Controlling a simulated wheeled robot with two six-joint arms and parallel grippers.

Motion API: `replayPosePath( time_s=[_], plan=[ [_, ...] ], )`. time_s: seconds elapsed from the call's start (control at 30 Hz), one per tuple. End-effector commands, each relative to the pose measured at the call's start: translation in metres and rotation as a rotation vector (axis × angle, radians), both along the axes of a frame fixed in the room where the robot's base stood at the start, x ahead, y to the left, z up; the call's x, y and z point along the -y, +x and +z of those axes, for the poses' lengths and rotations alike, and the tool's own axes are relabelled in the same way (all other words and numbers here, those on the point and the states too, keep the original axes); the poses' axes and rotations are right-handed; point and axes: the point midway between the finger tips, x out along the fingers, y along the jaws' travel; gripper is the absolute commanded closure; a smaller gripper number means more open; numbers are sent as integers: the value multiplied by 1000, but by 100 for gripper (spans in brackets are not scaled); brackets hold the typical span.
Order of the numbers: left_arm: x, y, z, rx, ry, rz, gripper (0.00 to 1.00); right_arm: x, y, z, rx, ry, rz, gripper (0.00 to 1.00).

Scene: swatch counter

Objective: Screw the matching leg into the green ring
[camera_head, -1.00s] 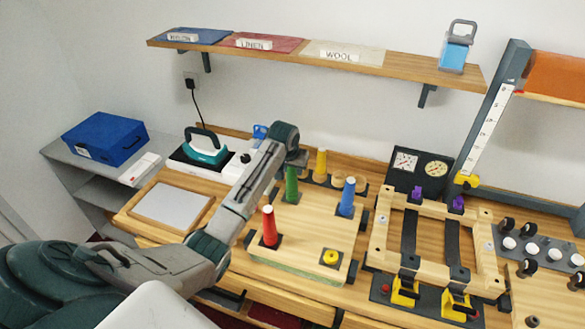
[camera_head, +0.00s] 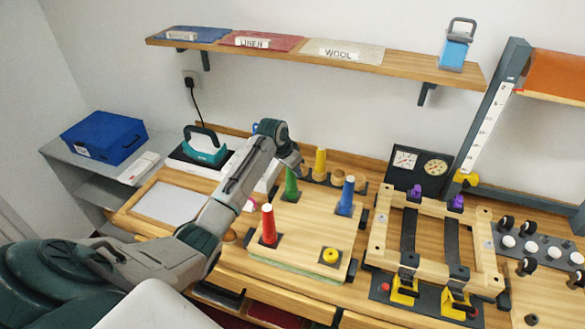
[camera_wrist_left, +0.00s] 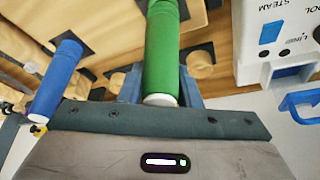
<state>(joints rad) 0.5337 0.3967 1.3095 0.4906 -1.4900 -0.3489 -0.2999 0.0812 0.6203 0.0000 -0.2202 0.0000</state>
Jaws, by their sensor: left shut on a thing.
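A green leg (camera_head: 291,184) stands upright at the back left corner of a wooden board (camera_head: 300,226), on a dark corner pad. My left gripper (camera_head: 294,164) is over its top and shut on it. In the left wrist view the green leg (camera_wrist_left: 161,50) sits between the fingers. The green ring cannot be made out; the leg's foot covers that spot. A red leg (camera_head: 269,225) and a blue leg (camera_head: 347,196) stand at other corners. A yellow ring (camera_head: 331,256) at the front right corner is bare. My right gripper is out of view.
A yellow leg (camera_head: 320,162) stands in a rack behind the board, beside wooden pegs. A teal iron (camera_head: 204,148) is at the left. A wooden frame with straps (camera_head: 379,226) stands close on the right. A shelf (camera_head: 400,70) runs above.

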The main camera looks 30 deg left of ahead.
Motion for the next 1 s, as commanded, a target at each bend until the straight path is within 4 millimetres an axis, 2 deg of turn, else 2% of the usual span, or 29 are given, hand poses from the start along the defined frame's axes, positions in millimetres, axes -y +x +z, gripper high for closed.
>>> replayPosePath(
  time_s=[0.27, 0.6, 0.93, 0.97, 1.0],
  plan=[
    [1, -1, -1, -2, -1, -345, 94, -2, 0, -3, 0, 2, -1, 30],
    [3, -2, -3, -1, -1, -750, 94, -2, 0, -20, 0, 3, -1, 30],
    [4, -2, -1, -2, 2, -807, 94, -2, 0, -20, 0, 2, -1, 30],
    [4, -2, -1, -2, 2, -807, 66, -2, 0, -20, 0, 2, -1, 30],
    [4, -2, -1, -2, 1, -807, 59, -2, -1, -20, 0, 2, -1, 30]
  ],
)
